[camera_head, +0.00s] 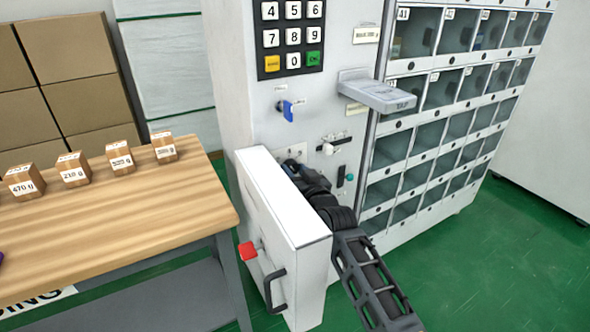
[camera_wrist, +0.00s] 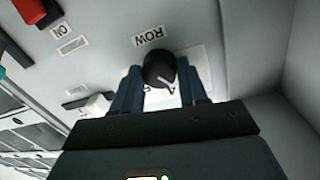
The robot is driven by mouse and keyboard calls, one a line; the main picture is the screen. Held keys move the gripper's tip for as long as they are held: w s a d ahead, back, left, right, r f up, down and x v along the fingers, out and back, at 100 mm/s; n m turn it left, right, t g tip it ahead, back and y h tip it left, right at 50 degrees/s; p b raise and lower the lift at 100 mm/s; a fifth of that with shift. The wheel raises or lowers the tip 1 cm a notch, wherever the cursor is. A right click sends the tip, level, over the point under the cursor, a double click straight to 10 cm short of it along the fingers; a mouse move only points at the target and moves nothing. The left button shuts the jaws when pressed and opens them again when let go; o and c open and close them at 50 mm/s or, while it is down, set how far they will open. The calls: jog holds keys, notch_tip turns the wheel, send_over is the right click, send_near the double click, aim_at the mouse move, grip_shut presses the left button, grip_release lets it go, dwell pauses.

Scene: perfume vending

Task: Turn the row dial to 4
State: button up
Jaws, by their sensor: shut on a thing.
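In the head view my gripper (camera_head: 292,166) reaches the machine's front panel behind the open white door, and my wrist hides most of the dial.
The open white door (camera_head: 275,205), with a red knob (camera_head: 247,250) and black handle (camera_head: 274,289), stands close beside my arm. A grey shelf (camera_head: 378,93) juts out above. A keypad (camera_head: 292,36) and blue key (camera_head: 287,110) are higher up. A wooden table (camera_head: 110,220) is left.

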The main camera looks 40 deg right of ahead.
jog(key=m+p, duration=0.1)
jog(key=m, duration=0.5)
jog(key=shift+r+y+p, duration=0.1)
jog(key=shift+y+p, duration=0.25)
jog(key=shift+y, duration=0.05)
jog(key=shift+m, duration=0.3)
jog(key=o, duration=1.1)
jog(key=shift+c, duration=0.2)
jog(key=v, duration=0.7)
jog(key=shift+s+p, duration=0.3)
jog(key=shift+s, duration=0.1)
jog(key=shift+a, duration=0.1)
